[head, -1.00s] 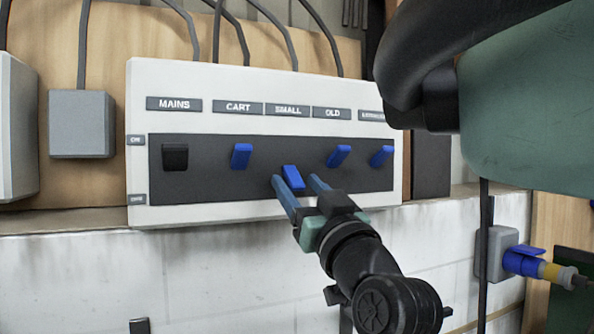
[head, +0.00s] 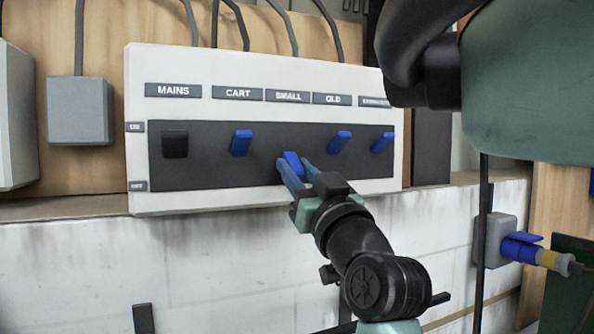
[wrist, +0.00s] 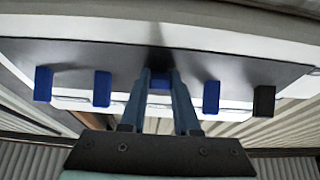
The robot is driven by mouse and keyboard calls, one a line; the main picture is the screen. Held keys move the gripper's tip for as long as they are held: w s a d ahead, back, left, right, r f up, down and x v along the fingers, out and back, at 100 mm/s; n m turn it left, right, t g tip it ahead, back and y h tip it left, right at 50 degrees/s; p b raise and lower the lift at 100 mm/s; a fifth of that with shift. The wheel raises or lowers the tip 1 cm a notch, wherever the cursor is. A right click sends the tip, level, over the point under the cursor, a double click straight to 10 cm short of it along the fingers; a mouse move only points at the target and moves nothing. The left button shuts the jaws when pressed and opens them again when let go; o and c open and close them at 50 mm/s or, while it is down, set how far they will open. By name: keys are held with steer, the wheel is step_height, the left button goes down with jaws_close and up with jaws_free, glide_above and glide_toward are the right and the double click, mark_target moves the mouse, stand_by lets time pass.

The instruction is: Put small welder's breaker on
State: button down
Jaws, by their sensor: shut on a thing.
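The breaker panel (head: 230,107) is a white box on the wall with a dark strip. The blue lever (head: 292,160) under the SMALL label (head: 288,96) sits lower than its neighbours, toward the OFF label (head: 137,186). My gripper (head: 293,166) has its two blue fingers on either side of this lever, shut on it from below. In the wrist view the lever (wrist: 160,84) shows between my fingertips (wrist: 160,78), partly hidden by them.
The blue CART lever (head: 241,142), the blue OLD lever (head: 339,142), another blue lever (head: 382,142) and the black MAINS lever (head: 174,144) sit higher on the strip. A grey box (head: 80,110) is to the left. A blue plug (head: 522,249) sits at right.

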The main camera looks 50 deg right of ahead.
mark_target(290, 153)
steer(key=shift+r+p, duration=0.15)
steer(key=shift+p, duration=0.25)
steer(key=r+g+y+p, duration=0.1)
steer(key=p, duration=0.2)
steer(key=shift+s+r+g+p, duration=0.1)
steer(key=shift+s+g+p, duration=0.05)
steer(key=shift+g+p, duration=0.2)
steer(key=r+g+y+p, duration=0.1)
steer(key=g+p, duration=0.1)
steer(key=p, duration=0.3)
steer(key=shift+s+a+r+p, duration=0.1)
steer(key=shift+s+r+p, duration=0.1)
steer(key=shift+p, duration=0.2)
steer(key=r+g+y+p, duration=0.1)
steer(key=g+p, duration=0.1)
steer(key=p, duration=0.3)
steer(key=shift+g+p, duration=0.25)
steer(key=shift+p, duration=0.05)
steer(key=shift+w+r+g+y+p, duration=0.1)
steer(key=shift+r+g+y+p, duration=0.1)
steer(key=shift+g+y+p, duration=0.8)
steer(key=shift+w+r+g+p, duration=0.15)
steer(key=shift+r+g+p, duration=0.05)
steer(key=shift+g+p, duration=0.55)
steer(key=shift+w+r+g+y, duration=0.1)
steer(key=shift+r+g+y, duration=0.05)
steer(key=shift+g+y, duration=0.4)
steer(key=shift+w+r+g+y, duration=0.1)
steer(key=shift+g+y, duration=0.25)
steer(key=shift+g, duration=0.35)
